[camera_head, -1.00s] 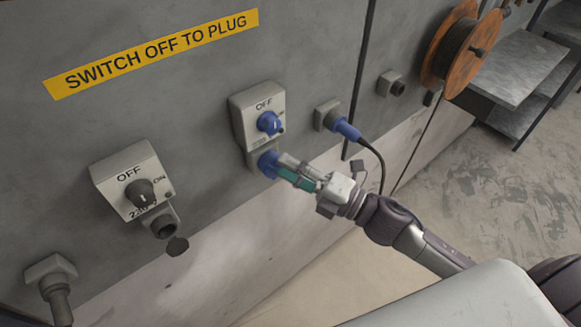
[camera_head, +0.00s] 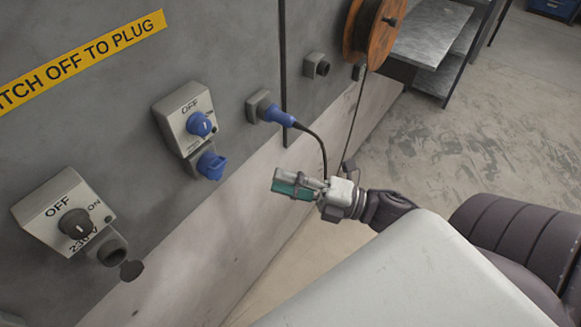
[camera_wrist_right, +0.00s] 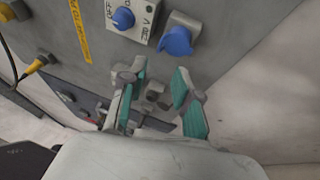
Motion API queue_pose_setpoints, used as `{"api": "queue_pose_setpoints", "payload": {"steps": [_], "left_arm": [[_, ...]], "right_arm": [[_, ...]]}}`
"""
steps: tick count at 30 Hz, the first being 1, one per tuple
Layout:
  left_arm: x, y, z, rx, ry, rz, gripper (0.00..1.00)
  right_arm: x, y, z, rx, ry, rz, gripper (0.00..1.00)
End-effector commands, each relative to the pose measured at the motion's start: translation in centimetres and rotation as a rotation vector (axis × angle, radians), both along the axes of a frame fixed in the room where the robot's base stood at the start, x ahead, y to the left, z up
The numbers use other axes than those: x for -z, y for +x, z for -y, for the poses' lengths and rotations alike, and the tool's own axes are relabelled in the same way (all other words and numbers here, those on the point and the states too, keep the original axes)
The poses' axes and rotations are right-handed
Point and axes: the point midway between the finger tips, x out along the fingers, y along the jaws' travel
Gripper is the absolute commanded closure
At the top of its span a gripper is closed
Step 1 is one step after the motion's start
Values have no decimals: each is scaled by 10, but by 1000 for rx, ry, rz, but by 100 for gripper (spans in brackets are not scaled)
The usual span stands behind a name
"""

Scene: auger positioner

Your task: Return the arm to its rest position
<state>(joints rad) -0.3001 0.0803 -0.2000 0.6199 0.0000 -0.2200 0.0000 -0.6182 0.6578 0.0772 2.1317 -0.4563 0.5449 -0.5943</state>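My right gripper (camera_head: 284,186) hangs in free air in front of the grey wall panel, below the blue plug with the black cable. It also shows in the right wrist view (camera_wrist_right: 158,95), where its two teal-padded fingers stand apart with nothing between them. The blue socket cover (camera_head: 211,165) under the middle switch box (camera_head: 183,118) is apart from the gripper, up and to its left. The box's blue knob (camera_head: 199,123) sits by the word OFF. My left gripper is not in view.
A blue plug (camera_head: 276,115) sits in a wall outlet, its black cable hanging close behind my right gripper. A second switch box (camera_head: 50,215) is at the lower left. An orange cable reel (camera_head: 376,30) and metal shelves (camera_head: 433,35) stand at the back. Floor is clear at right.

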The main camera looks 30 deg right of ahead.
Motion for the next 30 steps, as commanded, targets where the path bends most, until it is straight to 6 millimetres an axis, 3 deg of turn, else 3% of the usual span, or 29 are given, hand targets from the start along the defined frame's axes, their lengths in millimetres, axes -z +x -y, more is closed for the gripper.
{"api": "queue_pose_setpoints", "payload": {"steps": [22, 26, 29, 30], "left_arm": [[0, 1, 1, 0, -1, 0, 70], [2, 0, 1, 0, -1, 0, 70], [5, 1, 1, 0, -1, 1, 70], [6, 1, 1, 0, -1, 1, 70]], "right_arm": [[6, -5, 9, 11, 4, -11, 68], [40, 8, 29, 91, 46, -105, 68], [96, 21, 57, 213, 120, -254, 68], [123, 24, 70, 271, 155, -325, 68]]}}
